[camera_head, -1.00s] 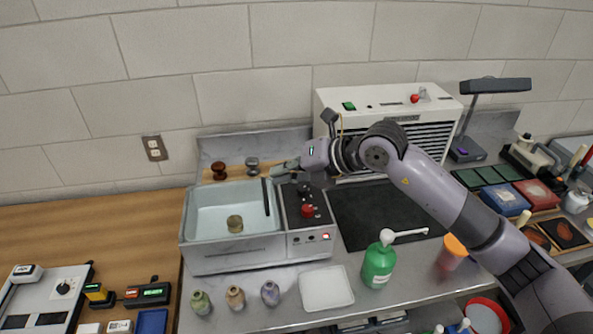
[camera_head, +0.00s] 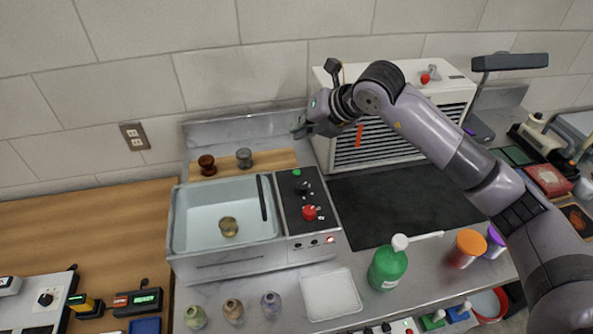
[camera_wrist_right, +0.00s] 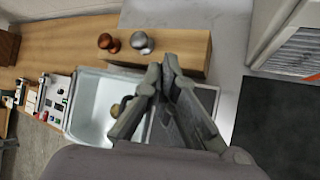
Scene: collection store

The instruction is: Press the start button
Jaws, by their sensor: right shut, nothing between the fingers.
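The basin machine (camera_head: 205,262) has a dark control panel (camera_head: 321,206) on its right side. A green button (camera_head: 297,172) sits at the panel's far end, with a black knob (camera_head: 302,187) and a red knob (camera_head: 309,213) nearer. I cannot read which one is marked start. My right gripper (camera_head: 298,131) is shut and empty, up behind the panel and clear of the green button. In the right wrist view its fingers (camera_wrist_right: 165,65) hide the panel and cover part of the basin (camera_wrist_right: 90,112). My left gripper is not in view.
A brass piece (camera_head: 229,227) lies in the basin. A wooden board (camera_head: 278,158) with two knob-like pieces stands behind. A white grilled unit (camera_head: 445,93) is right of the gripper. A green pump bottle (camera_head: 387,268), white tray (camera_head: 331,294) and small vases stand in front.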

